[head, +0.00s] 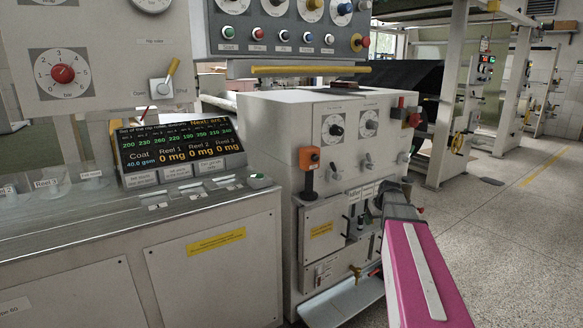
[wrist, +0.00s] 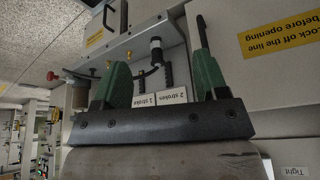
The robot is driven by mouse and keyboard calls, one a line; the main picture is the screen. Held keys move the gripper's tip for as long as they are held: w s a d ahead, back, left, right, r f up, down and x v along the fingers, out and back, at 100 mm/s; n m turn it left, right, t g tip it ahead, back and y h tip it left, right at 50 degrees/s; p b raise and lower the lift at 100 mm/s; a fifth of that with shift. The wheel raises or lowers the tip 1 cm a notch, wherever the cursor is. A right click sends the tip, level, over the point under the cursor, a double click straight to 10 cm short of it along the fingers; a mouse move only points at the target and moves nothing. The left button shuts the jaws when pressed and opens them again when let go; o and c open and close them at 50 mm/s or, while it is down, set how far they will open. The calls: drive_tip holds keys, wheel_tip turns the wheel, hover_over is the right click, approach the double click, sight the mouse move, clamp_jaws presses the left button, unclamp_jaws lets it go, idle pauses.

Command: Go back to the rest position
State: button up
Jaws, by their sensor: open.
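My gripper (wrist: 160,68) is open and empty, its two green fingers spread wide apart in the wrist view. In the head view my pink arm reaches in from the bottom right, and the gripper (head: 365,218) is at the recess low in the front of the grey machine cabinet (head: 273,140). Between and beyond the fingers, the wrist view shows a black-topped fitting (wrist: 155,45), black coiled parts and two white labels (wrist: 170,97) reading "1 stroke" and "2 strokes". I see nothing held; my arm partly hides the recess in the head view.
A pale tray (head: 340,303) sticks out below the recess. A counter with a display (head: 178,143) stands left, and an overhead knob panel (head: 290,30) is above. Open floor (head: 500,215) lies right.

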drive_tip(key=s+a+f+g, duration=0.1)
drive_tip(key=s+a+f, duration=0.3)
drive_tip(key=s, duration=0.4)
drive_tip(key=s+a+f+m+g, duration=0.1)
drive_tip(key=s+a+f+g, duration=0.1)
drive_tip(key=s+a+f, duration=0.2)
drive_tip(key=s+a+f+m+g+h, duration=0.1)
drive_tip(key=s+a+f, duration=0.4)
drive_tip(key=s+a, duration=0.3)
drive_tip(key=s, duration=0.4)
drive_tip(key=shift+s, duration=0.3)
